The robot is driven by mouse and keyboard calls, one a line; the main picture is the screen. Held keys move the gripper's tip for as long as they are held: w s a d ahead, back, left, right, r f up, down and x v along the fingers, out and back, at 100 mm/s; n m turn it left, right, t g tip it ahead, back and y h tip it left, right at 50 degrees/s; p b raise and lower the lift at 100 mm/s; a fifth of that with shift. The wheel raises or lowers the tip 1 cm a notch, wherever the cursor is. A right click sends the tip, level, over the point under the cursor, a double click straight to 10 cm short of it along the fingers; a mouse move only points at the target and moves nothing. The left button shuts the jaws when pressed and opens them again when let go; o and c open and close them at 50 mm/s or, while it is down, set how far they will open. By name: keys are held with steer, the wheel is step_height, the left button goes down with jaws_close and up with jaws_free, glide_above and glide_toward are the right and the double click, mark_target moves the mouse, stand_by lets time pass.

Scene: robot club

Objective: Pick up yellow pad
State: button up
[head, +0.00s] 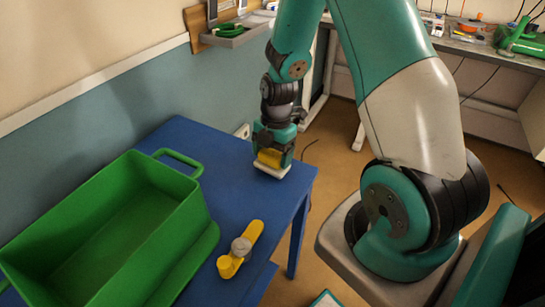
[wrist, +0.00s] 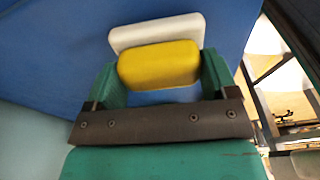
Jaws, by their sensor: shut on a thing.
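The yellow pad (wrist: 160,64) is a rounded block between the two green fingers of my gripper (wrist: 160,80) in the wrist view. A white, flat, rounded piece (wrist: 156,31) shows just beyond it. In the head view, my gripper (head: 271,160) is low over the far right corner of the blue table, shut on the yellow pad (head: 269,158). The white piece (head: 272,170) shows right under the pad. I cannot tell whether it touches the pad or is joined to it.
A large, empty green crate (head: 190,212) stands on the left of the blue table (head: 254,197). A yellow part with a grey knob (head: 240,247) lies near the table's right edge. A wall runs behind the table. A workbench (head: 465,47) with tools is at the back right.

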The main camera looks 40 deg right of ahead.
mark_target(272, 153)
step_height(272, 153, up, 19)
steer(key=shift+o, duration=0.3)
